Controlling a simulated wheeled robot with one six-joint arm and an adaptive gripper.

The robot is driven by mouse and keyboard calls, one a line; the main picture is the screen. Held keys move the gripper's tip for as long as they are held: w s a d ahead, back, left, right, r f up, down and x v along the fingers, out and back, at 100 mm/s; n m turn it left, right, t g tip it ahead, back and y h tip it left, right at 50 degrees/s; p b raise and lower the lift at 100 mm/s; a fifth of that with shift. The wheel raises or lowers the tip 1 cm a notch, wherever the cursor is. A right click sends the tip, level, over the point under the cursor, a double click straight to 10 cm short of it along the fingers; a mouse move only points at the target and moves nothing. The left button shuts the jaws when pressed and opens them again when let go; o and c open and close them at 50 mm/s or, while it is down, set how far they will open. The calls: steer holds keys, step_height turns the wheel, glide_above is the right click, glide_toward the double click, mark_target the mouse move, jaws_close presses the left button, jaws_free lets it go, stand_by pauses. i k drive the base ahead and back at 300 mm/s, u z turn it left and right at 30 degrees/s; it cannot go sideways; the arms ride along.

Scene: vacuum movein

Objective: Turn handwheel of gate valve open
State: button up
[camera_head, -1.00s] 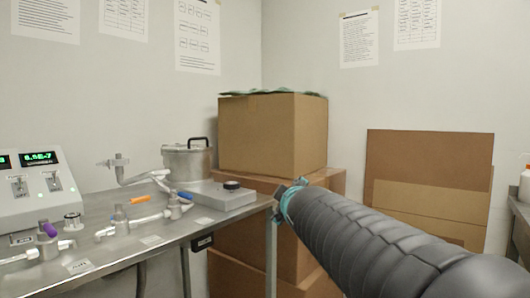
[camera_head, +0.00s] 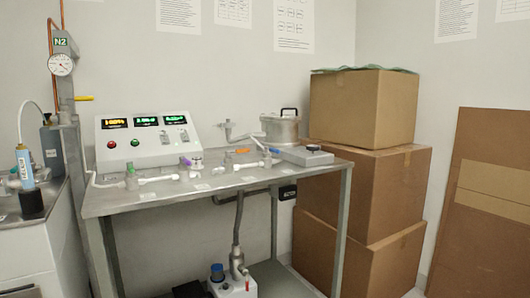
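A flat grey metal body (camera_head: 303,157) lies at the right end of the steel bench (camera_head: 110,202). A small round black knob (camera_head: 313,148) sits on top of it and looks like the gate valve's handwheel. How far it is turned cannot be told at this size. A second small dark round knob (camera_head: 196,161) stands on the pipework near the bench's middle. My gripper and arm are not in view.
Coloured valve handles, purple (camera_head: 186,161) and orange (camera_head: 241,151), line the pipes. A display console (camera_head: 150,148) and lidded metal pot (camera_head: 280,129) stand behind. Stacked cartons (camera_head: 365,185) rise right of the bench. A pump (camera_head: 232,285) is below.

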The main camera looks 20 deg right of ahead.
mark_target(312, 148)
steer(key=u, duration=0.7)
steer(key=i, duration=0.95)
steer(key=z, duration=0.4)
